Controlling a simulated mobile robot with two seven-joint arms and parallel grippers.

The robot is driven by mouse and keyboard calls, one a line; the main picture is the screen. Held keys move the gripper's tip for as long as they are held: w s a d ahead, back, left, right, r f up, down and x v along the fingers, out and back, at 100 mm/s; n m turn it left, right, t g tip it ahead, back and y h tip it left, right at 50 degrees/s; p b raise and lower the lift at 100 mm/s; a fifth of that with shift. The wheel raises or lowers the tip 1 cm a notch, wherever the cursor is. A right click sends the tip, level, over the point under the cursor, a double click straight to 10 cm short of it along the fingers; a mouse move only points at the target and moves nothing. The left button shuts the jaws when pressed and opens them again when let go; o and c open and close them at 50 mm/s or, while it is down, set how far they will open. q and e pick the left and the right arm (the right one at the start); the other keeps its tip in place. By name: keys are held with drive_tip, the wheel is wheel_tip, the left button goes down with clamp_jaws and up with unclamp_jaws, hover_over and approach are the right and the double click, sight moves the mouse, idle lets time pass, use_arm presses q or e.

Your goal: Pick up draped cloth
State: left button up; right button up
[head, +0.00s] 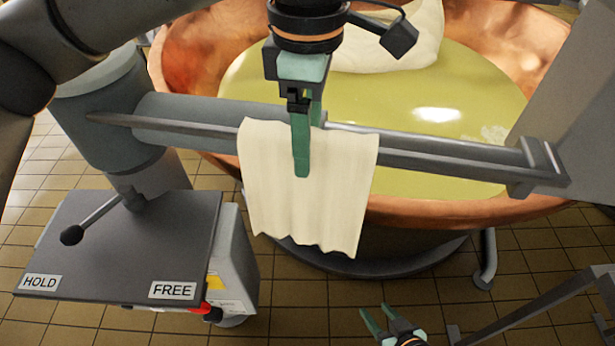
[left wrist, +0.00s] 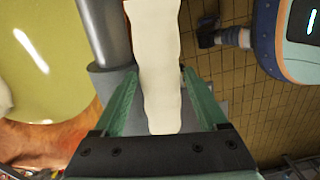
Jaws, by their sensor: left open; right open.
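A cream cloth (head: 340,200) hangs draped over a grey horizontal bar (head: 440,160), its lower edge wavy and free. My left gripper (head: 303,168) points down over the cloth's upper part from above, open. One green finger shows in front of the cloth; the other is mostly hidden. In the left wrist view, the cloth (left wrist: 155,60) lies between the two open fingers, with a gap at each side. My right gripper (head: 382,318) is open and empty, low in the head view, below and right of the cloth, and apart from it.
A copper vat (head: 190,65) of yellow-green liquid (head: 470,85) stands behind the bar, with a pale mass (head: 400,45) at its back. A dark panel (head: 130,240) with HOLD and FREE labels and a lever (head: 95,220) is at left. Tiled floor lies below.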

use_arm(q)
drive_tip(key=shift+c, duration=0.4)
clamp_jaws()
idle(0.4)
